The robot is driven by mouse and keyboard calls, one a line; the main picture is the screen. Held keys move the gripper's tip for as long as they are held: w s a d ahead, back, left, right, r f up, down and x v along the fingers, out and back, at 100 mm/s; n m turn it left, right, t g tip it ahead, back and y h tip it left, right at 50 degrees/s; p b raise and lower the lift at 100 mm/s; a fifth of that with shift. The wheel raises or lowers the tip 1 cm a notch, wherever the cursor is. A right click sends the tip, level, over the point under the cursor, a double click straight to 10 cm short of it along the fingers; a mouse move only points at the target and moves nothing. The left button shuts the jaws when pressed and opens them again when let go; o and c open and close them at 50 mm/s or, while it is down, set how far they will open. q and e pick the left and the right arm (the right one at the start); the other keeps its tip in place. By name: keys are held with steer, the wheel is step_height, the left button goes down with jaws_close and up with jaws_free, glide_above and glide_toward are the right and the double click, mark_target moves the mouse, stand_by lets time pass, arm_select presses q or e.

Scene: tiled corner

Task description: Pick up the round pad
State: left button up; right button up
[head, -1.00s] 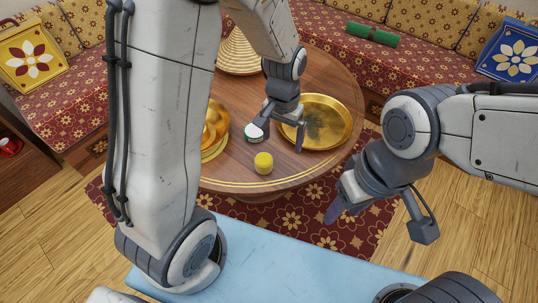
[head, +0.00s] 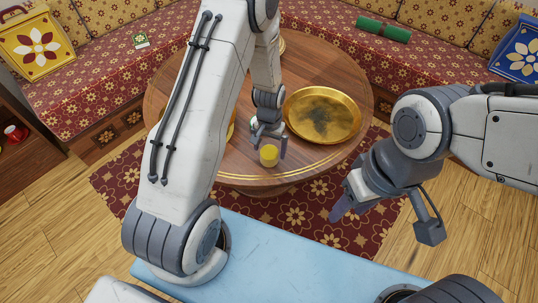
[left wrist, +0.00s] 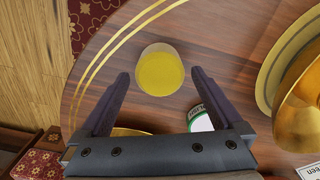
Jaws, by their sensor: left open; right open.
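The round yellow pad (head: 269,157) is a short, upright cylinder near the front edge of the wooden table. In the left wrist view the pad (left wrist: 160,72) shows a yellow top with a paler rim. My left gripper (head: 267,148) is open above the pad. In the left wrist view the pad lies between and slightly beyond the fingertips (left wrist: 160,75), with gaps on both sides; contact is not visible. My right gripper (head: 384,223) is open and empty, off to the right of the table.
A white-and-green container (left wrist: 200,119) stands close by the pad. A gold tray (head: 345,126) lies to the right on the table (head: 170,88). A gold dish (left wrist: 303,105) is mostly hidden by my left arm in the head view. Patterned benches surround the back.

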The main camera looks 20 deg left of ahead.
arm_select(q)
steer(key=shift+f, duration=0.85)
steer(key=c, duration=1.3)
steer(key=shift+r, duration=0.15)
step_height(320, 180, up, 4)
steer(key=shift+d+r, duration=0.15)
steer(key=d+r, duration=0.2)
steer(key=d, duration=0.1)
steer(key=d+r, duration=0.2)
steer(key=d, duration=0.2)
steer(key=s+d+r, duration=0.1)
steer(key=d+r, duration=0.1)
steer(key=d, duration=0.2)
steer(key=shift+s+d+r, duration=0.1)
steer(key=shift+d+r, duration=0.05)
steer(key=shift+r, duration=0.1)
